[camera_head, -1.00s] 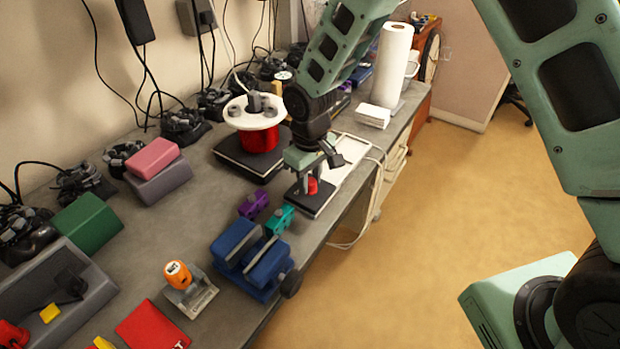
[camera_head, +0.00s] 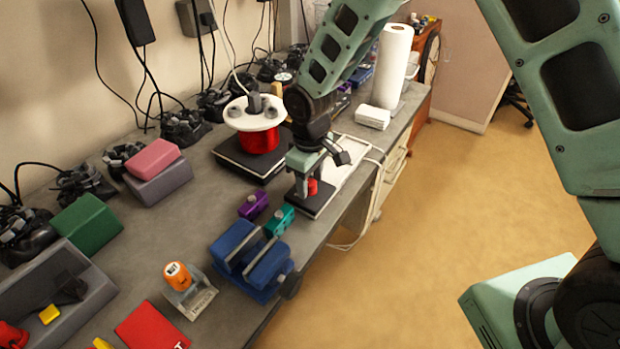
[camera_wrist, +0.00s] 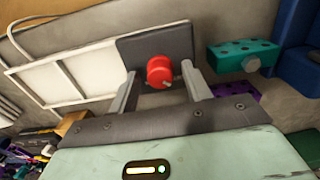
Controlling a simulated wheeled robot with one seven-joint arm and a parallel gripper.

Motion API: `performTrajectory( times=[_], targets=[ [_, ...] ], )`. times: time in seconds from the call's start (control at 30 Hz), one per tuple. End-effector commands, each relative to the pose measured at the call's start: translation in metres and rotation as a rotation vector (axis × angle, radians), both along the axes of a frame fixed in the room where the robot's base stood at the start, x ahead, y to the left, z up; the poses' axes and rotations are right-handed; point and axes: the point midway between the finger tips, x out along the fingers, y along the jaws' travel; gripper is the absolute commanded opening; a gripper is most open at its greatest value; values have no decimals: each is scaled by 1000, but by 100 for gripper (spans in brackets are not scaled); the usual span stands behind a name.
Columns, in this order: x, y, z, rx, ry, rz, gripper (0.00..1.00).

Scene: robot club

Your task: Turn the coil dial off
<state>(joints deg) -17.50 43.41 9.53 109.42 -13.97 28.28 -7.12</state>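The coil dial is a red round knob (camera_head: 313,187) on a flat dark plate (camera_head: 318,206) near the bench's right edge. In the wrist view the red knob (camera_wrist: 160,72), with a pale mark on its face, shows between the two finger ends of my gripper (camera_wrist: 159,70), with a gap on each side. The dark plate (camera_wrist: 183,42) lies behind it. My gripper (camera_head: 306,188) is open and right at the dial in the head view, where its fingers are small and partly hidden. I cannot tell how deep the knob lies between the fingers.
A red wire coil on a white-topped spool (camera_head: 258,139) stands on a black base left of my gripper. Teal (camera_head: 279,220) and purple (camera_head: 253,204) blocks and a blue vise (camera_head: 250,262) sit nearer. A paper roll (camera_head: 391,66) stands behind. Open floor lies to the right.

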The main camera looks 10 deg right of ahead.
Motion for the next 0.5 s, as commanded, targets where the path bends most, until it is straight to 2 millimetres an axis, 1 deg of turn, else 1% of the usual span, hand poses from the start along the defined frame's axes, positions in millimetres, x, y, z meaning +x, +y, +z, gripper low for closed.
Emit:
performTrajectory(
  times=[0.33,0.43,0.5],
  targets=[
    [0,0,2,1,-1,-2,51],
    [1,0,11,1,-3,-2,51],
    [1,1,22,3,-4,-1,51]
  ],
)
